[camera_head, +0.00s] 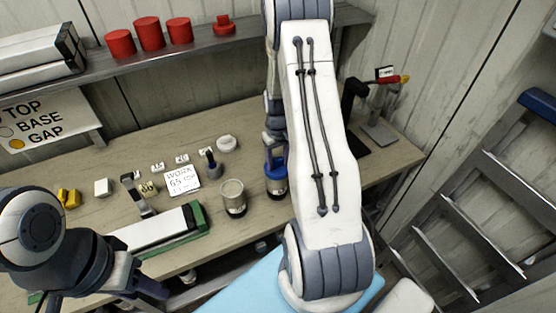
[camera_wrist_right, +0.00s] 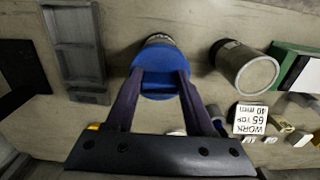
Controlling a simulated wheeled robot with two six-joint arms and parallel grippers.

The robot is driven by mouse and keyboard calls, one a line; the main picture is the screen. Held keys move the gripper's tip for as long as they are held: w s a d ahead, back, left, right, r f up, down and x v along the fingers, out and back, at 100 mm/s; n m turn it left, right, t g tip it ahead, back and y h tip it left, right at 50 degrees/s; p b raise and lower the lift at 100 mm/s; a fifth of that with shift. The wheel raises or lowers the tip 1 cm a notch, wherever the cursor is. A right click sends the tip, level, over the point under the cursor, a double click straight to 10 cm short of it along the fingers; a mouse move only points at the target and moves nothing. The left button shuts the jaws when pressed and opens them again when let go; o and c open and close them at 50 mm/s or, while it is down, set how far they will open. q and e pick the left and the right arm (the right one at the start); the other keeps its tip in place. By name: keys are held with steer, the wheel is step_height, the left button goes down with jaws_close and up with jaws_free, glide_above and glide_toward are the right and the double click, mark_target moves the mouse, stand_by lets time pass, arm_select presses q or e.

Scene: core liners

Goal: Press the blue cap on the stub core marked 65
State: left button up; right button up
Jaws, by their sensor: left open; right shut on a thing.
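The blue cap (camera_wrist_right: 160,82) is between the two fingers of my right gripper (camera_wrist_right: 160,76), which is shut on it. In the head view the blue cap (camera_head: 276,170) is at the top of a stub core (camera_head: 278,188); I cannot tell whether it is fully seated. The core's marking is not readable, and my right arm hides part of it. A second, uncapped stub core (camera_head: 233,198) stands to its left, and also shows in the wrist view (camera_wrist_right: 247,68). My left gripper (camera_head: 150,287) is open and empty at the lower left, near the table's front edge.
A work card (camera_head: 182,179) reading 65 lies on the table (camera_head: 130,165). A green and white tray (camera_head: 160,230) lies at the front. Small yellow and white pieces stand left. A dark stand (camera_head: 380,128) is at right.

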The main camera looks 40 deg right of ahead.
steer(key=shift+f+b, duration=0.5)
steer(key=shift+f, duration=0.35)
steer(key=o, duration=1.3)
steer(key=shift+o, duration=0.8)
steer(key=shift+r, duration=0.1)
steer(key=shift+r+p, duration=2.75)
steer(key=shift+r, duration=0.75)
